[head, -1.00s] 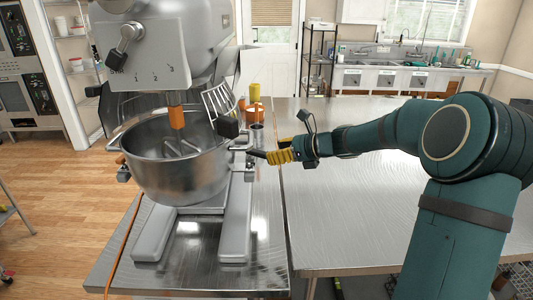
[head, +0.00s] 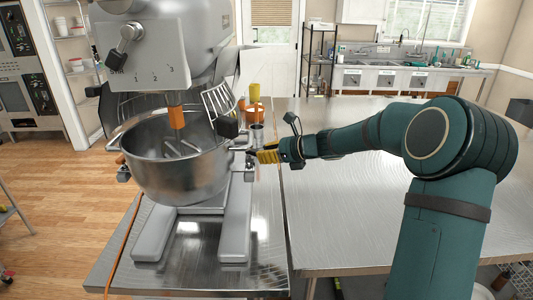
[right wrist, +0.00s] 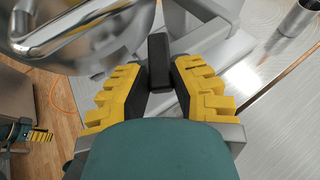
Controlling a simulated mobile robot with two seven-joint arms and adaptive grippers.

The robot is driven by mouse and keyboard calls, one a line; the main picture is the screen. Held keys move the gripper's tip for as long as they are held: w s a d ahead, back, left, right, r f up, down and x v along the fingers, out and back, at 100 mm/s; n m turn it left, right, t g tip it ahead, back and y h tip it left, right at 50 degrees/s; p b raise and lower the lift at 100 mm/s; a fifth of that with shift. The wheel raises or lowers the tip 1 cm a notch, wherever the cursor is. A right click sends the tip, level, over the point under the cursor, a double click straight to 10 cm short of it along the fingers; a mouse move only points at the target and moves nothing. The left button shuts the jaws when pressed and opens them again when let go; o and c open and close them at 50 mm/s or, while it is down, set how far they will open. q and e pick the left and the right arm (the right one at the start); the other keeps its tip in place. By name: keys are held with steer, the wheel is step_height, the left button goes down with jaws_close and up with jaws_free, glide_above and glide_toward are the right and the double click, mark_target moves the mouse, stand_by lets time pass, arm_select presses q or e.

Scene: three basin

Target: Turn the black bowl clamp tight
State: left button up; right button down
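The black bowl clamp (right wrist: 158,62) is a short dark bar beside the steel mixing bowl (head: 178,170). In the right wrist view it lies between the two yellow fingertips of my right gripper (right wrist: 159,72). The fingers are apart, one on each side of the clamp, with narrow gaps that suggest it is not squeezed. In the head view the right gripper (head: 263,156) is at the right side of the bowl and largely hides the clamp. My left gripper (right wrist: 40,136) shows small at the left edge of the right wrist view; its opening is unclear.
The stand mixer (head: 165,45) rises over the bowl, with a wire guard (head: 220,103) near its rim. A bowl handle (right wrist: 70,38) is close to my right gripper. A metal cylinder (right wrist: 300,17) stands nearby. The steel table (head: 350,215) on the right is largely clear.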

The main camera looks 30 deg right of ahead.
steer(key=m+h+b, duration=0.1)
steer(key=b, duration=0.1)
steer(key=a+m+t+h+b, duration=0.1)
steer(key=b, duration=0.1)
steer(key=a+m+h+b, duration=0.1)
steer(key=b, duration=0.2)
steer(key=shift+s+f+t+h, duration=0.2)
steer(key=shift+s+t+h, duration=0.05)
steer(key=shift+t+h, duration=0.05)
steer(key=shift+a+r+m+h+b, duration=0.1)
steer(key=shift+r+m+h+b, duration=0.1)
steer(key=shift+m+h+b, duration=0.35)
steer(key=c, duration=0.8)
jaws_free()
steer(key=v, duration=1.2)
